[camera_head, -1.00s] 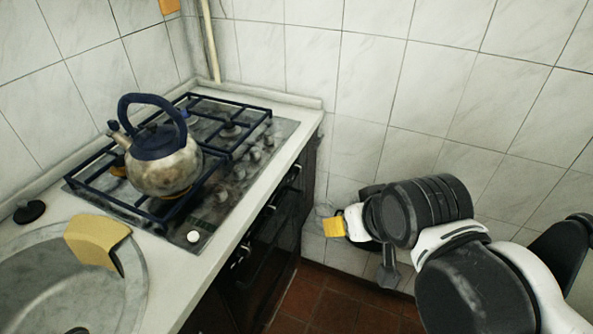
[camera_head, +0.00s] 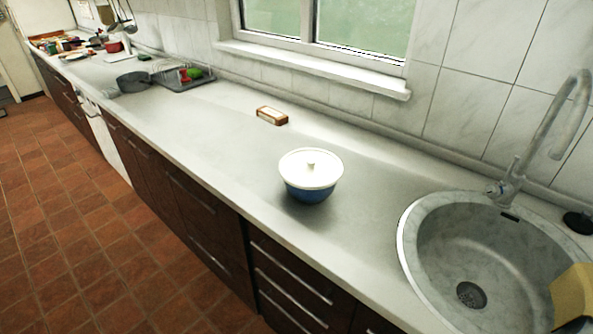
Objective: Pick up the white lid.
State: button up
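The white lid (camera_head: 311,166) has a small round knob on top and sits on a blue pot (camera_head: 311,193).
A round sink (camera_head: 412,232) with a tall faucet (camera_head: 545,125) lies to the right, with a yellow cloth (camera_head: 574,296) on its rim. A small brown-and-white block (camera_head: 272,116) lies behind the pot. Further left are a grey pan (camera_head: 133,82) and a tray (camera_head: 190,84). Counter around the pot is clear.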

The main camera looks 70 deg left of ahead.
aim_at(306, 168)
jog(key=u, duration=2.45)
